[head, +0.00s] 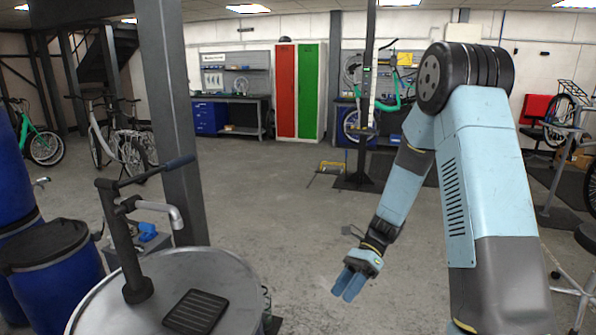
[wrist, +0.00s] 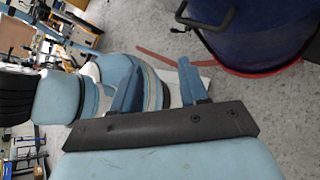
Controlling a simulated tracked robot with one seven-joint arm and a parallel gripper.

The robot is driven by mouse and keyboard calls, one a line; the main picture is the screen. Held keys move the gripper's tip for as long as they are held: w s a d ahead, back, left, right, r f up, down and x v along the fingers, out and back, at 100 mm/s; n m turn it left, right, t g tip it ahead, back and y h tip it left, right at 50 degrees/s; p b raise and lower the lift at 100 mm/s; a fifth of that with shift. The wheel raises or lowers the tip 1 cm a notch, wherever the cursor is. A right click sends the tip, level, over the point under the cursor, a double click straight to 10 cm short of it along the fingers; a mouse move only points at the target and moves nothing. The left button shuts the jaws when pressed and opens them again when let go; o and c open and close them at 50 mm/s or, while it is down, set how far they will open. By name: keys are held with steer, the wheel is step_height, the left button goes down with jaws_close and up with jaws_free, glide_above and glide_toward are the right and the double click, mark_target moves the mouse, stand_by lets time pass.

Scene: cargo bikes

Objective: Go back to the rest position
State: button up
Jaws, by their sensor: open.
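My gripper (head: 350,283) hangs at the end of my arm in the head view, low in the middle, over open grey floor and right of a round drum top. Its fingers point down. In the wrist view my gripper (wrist: 158,88) shows two blue fingers standing apart on a dark bar, with nothing held between them. Parts of my own arm and body show behind the fingers there.
A round grey drum top (head: 228,272) with a pump and a black grate stands at the lower left, beside blue barrels (head: 60,275). A grey pillar (head: 172,130) rises behind it. Red and green lockers (head: 308,95) stand at the back. The middle floor is free.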

steer(key=s+d+r+n+t+h, duration=0.2)
steer(key=s+d+r+n+t, duration=0.2)
steer(key=r, duration=0.5)
steer(key=s+d+r+n+t+h, duration=0.3)
steer(key=s+r+n+t, duration=0.2)
steer(key=r, duration=0.4)
steer(key=s+d+r+n+t+h, duration=0.3)
steer(key=s+d+r+n+t, duration=0.1)
steer(key=r, duration=0.6)
steer(key=s+n+t, duration=0.1)
steer(key=s+n, duration=0.1)
steer(key=s, duration=0.1)
steer(key=shift+d+n, duration=0.3)
steer(key=shift+w+a, duration=0.1)
